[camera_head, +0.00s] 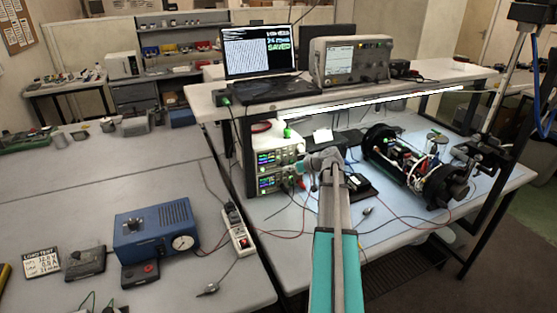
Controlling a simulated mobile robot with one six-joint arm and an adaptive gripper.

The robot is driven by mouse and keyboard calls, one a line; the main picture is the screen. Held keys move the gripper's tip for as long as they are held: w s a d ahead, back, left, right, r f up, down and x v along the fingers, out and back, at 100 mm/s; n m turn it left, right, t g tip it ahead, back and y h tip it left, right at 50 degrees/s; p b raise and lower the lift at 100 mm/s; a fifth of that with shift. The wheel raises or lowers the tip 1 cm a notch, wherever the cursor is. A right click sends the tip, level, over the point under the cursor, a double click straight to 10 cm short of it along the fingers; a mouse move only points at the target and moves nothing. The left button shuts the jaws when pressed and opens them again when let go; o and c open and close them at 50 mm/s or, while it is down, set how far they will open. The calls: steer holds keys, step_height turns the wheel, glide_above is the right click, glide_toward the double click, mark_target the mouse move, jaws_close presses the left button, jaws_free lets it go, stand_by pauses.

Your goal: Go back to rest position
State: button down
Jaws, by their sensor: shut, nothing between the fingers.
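My teal and grey arm reaches from the bottom centre of the head view up over the light-blue bench (385,235). My gripper (312,168) is at its far end, small and bent to the left, in front of the stacked power supplies (268,160). It is shut and nothing shows in it. Its fingertips are hard to make out against the equipment behind. An open cylinder (410,165) with black end rings and wiring inside lies on the bench to the right of my gripper, apart from it.
A laptop (262,60) and an instrument (350,62) stand on the upper shelf (440,78). A small black device (358,183) and loose cables lie close to my arm. A blue box with a gauge (155,235) and a power strip (238,230) are on the left bench.

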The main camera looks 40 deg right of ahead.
steer(key=shift+a, duration=0.15)
stand_by(0.5)
